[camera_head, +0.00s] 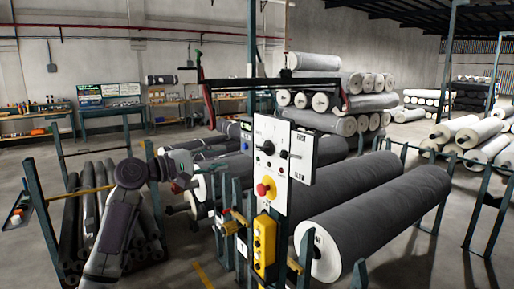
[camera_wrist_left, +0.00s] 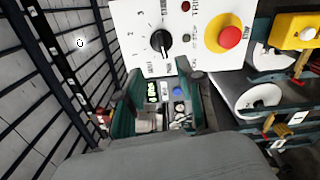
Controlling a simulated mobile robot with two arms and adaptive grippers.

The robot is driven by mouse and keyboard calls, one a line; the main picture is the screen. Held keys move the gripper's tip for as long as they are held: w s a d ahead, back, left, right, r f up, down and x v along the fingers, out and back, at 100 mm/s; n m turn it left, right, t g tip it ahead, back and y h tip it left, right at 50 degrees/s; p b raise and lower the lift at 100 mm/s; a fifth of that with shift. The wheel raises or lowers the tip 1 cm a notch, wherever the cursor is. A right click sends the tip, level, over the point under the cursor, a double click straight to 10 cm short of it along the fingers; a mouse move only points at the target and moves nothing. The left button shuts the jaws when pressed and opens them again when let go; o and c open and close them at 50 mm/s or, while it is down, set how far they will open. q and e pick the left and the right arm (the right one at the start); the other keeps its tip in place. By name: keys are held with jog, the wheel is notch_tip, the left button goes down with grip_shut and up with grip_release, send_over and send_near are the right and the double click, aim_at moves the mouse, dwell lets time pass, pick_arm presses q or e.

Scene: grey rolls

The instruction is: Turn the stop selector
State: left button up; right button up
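A white control panel (camera_head: 271,165) stands upright in the middle of the head view. It carries a black rotary knob (camera_head: 268,147), a black lever (camera_head: 290,154) and a red mushroom button (camera_head: 264,189) on yellow. In the left wrist view the black knob (camera_wrist_left: 160,42) shows close up, with numbers around it; the red button (camera_wrist_left: 229,37) is to its right. I cannot tell from the labels which control is the stop selector. My left gripper (camera_head: 183,167) is left of the panel; its green fingers (camera_wrist_left: 160,76) are apart, empty, below the knob in the wrist view. My right gripper is out of view.
A yellow button box (camera_head: 264,240) hangs below the panel. Posts of the frame (camera_head: 43,222) stand near my left arm. Workbenches (camera_head: 110,115) line the back wall.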

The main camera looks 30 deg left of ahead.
aim_at(261, 150)
pick_arm(q)
jog(key=p+x, duration=0.5)
jog(key=x, duration=0.6)
jog(key=shift+w+r+p, duration=0.1)
jog(key=shift+w+p, duration=0.15)
jog(key=shift+p, duration=0.15)
jog(key=shift+w+d+f, duration=0.2)
jog(key=shift+w+d, duration=0.05)
jog(key=shift+w, duration=0.4)
grip_shut()
